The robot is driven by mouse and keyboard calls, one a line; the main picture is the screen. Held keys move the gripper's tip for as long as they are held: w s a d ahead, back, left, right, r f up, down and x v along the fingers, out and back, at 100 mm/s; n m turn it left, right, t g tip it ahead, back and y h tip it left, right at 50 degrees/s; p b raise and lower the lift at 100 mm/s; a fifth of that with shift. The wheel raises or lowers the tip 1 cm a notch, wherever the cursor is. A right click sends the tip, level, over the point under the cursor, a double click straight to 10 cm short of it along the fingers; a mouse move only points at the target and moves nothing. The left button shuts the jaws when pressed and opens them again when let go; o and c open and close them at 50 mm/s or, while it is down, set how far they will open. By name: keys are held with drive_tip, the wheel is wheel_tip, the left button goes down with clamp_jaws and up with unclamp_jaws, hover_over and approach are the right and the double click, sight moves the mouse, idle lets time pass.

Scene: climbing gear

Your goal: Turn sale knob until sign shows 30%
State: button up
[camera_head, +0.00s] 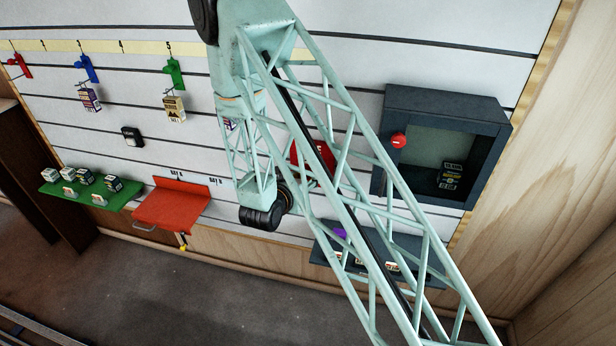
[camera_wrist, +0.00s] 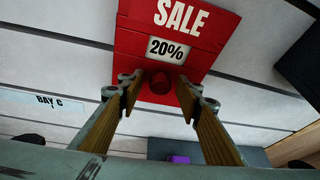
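The red sale sign (camera_wrist: 190,35) hangs on the slatted wall and fills the upper middle of the wrist view. Its small white window (camera_wrist: 167,50) reads 20%. The round red sale knob (camera_wrist: 159,83) sticks out below the window. My gripper (camera_wrist: 164,88) is open, with one finger to the left of the knob and one to the right, and a gap shows on both sides. In the head view the sign (camera_head: 318,160) is partly hidden behind my arm, and the gripper there is hidden too.
A dark open cabinet (camera_head: 398,98) with a red knob stands right of the sign. A red shelf (camera_head: 170,205) and a green shelf (camera_head: 85,203) with several boxes are at left.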

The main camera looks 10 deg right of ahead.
drive_tip(key=c, duration=0.8)
drive_tip(key=shift+n, duration=0.3)
drive_tip(key=shift+c, duration=0.2)
drive_tip(key=shift+w+a+f+n+t+h+p, duration=0.15)
drive_tip(key=shift+n+h+p, duration=0.35)
drive_tip(key=shift+n+h, duration=1.2)
drive_tip(key=shift+s+f+n+t+h+p, duration=0.2)
drive_tip(key=shift+n+h+p, duration=0.35)
drive_tip(key=shift+n, duration=2.3)
drive_tip(key=shift+w+a+f+n+t+h+p, duration=0.15)
drive_tip(key=shift+n+t+h+p, duration=0.2)
drive_tip(key=shift+n+h, duration=1.4)
drive_tip(key=shift+d+n+y, duration=0.1)
drive_tip(key=shift+n+y, duration=0.4)
drive_tip(key=shift+n, duration=0.1)
